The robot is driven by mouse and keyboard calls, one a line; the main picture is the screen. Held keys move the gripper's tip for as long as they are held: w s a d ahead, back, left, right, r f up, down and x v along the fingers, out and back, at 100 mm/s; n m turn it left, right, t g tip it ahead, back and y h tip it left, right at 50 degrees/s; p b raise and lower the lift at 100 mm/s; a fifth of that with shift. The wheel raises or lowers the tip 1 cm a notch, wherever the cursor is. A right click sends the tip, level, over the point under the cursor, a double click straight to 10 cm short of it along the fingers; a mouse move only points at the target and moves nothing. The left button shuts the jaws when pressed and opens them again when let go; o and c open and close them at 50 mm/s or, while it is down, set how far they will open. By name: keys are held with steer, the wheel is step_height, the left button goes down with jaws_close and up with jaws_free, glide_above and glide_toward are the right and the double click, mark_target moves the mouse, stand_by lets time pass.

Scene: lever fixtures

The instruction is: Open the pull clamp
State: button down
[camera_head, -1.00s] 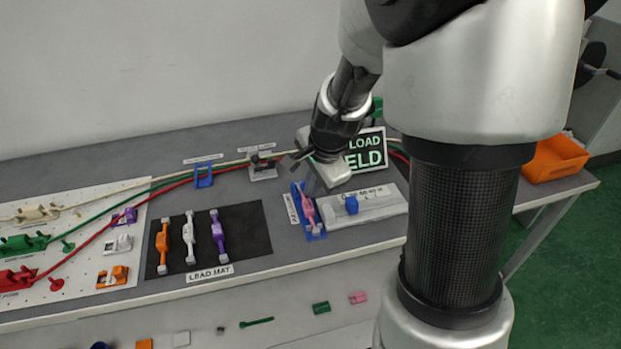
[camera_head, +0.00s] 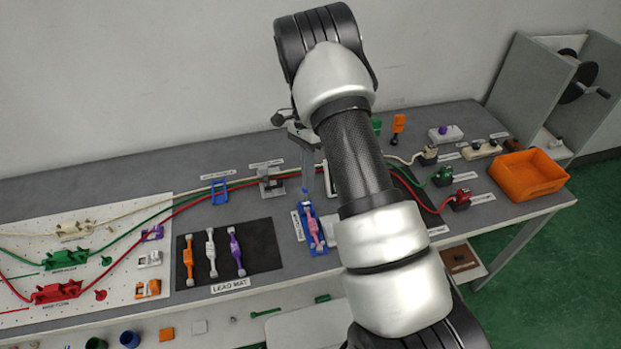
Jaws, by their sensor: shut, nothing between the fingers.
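A grey metal clamp (camera_head: 271,183) stands near the back of the bench, with the cables running through or beside it and a small label behind it. It looks like the pull clamp, but the label is too small to read. Its lever position is too small to tell. My gripper (camera_head: 308,182) points down just right of this clamp and appears apart from it. It is shut and empty. My arm hides part of the bench to its right.
A pink lead on a blue holder (camera_head: 313,230) lies in front of my gripper. A blue cable guide (camera_head: 219,191) stands left of the clamp. The black lead mat (camera_head: 263,262) bears several leads. An orange bin (camera_head: 527,175) is at right.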

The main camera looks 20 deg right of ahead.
steer(key=w, duration=0.2)
steer(key=shift+w+f+b, duration=0.2)
steer(key=shift+w+b, duration=0.2)
steer(key=shift+w+r+p, duration=0.1)
steer(key=shift+r+p, duration=0.35)
steer(key=shift+r, duration=0.4)
steer(key=w+d+r+p, duration=0.1)
steer(key=w+r, duration=0.6)
steer(key=r, duration=0.2)
steer(key=shift+w+d, duration=0.2)
steer(key=shift+d, duration=0.1)
stand_by(0.3)
